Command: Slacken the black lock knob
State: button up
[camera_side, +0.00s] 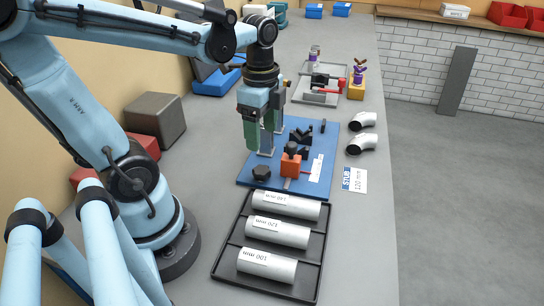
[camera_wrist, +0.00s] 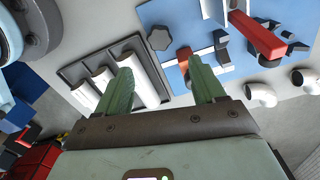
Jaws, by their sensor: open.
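In the wrist view the orange block (camera_wrist: 184,55) is partly hidden by a finger. My gripper (camera_side: 265,140) has green fingers pointing down above the left part of the board.
A black tray (camera_side: 230,240) with three grey tubes stands in front of the board. Two pipe elbows (camera_side: 362,143) and a stub card (camera_side: 354,180) lie to its right. A grey tray (camera_side: 300,95) with a red-handled clamp stands behind. Black V-shaped supports (camera_side: 300,137) stand on the board.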

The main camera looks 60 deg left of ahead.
aim_at(263, 170)
jog(key=shift+f, duration=5.15)
jog(key=c, duration=1.1)
